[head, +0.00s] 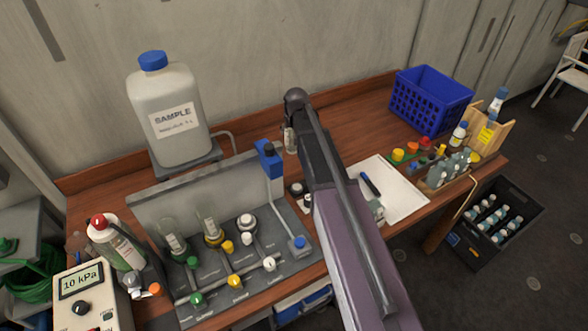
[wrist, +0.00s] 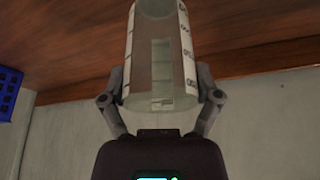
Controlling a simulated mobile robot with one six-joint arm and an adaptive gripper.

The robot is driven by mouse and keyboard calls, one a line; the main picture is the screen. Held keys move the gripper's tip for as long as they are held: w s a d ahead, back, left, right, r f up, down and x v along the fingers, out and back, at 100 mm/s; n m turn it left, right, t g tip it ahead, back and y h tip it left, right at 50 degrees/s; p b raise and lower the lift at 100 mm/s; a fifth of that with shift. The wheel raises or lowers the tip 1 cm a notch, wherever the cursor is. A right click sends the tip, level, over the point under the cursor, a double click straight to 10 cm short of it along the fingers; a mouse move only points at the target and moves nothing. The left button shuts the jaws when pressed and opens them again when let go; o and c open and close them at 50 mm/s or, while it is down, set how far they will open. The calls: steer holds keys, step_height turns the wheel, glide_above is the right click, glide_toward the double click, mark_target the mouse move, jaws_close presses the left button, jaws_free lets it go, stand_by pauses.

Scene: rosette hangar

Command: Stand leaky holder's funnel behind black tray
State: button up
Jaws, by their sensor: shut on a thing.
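My gripper (head: 291,128) is over the back of the bench, left of the blue crate. In the wrist view, my gripper (wrist: 163,92) is shut on a clear cylindrical funnel (wrist: 158,60) with white scale strips. A bit of this funnel (head: 290,142) shows below my gripper in the head view, apart from the panel. The grey panel (head: 160,208) has a green-marked and a yellow-marked holder with clear funnels, and a white holder (head: 246,222) without one. I cannot tell a leak. No black tray shows clearly; a small dark thing (head: 297,188) is partly hidden beside my arm.
A large SAMPLE jug (head: 168,115) stands behind the panel. A blue crate (head: 432,97), a bottle rack (head: 450,172) and white paper with a pen (head: 400,205) are at right. A black crate (head: 505,215) is on the floor. The bench's back strip has free room.

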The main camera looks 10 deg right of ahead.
mark_target(292, 150)
steer(key=shift+f, duration=0.15)
step_height(292, 150, down, 6)
steer(key=b, duration=0.6)
stand_by(0.5)
steer(key=shift+f+b, duration=1.9)
steer(key=shift+b, duration=0.15)
steer(key=shift+f, duration=0.1)
steer(key=o, duration=0.9)
steer(key=shift+o, duration=0.2)
steer(key=shift+r, duration=0.2)
steer(key=p+v, duration=1.1)
steer(key=v, duration=0.1)
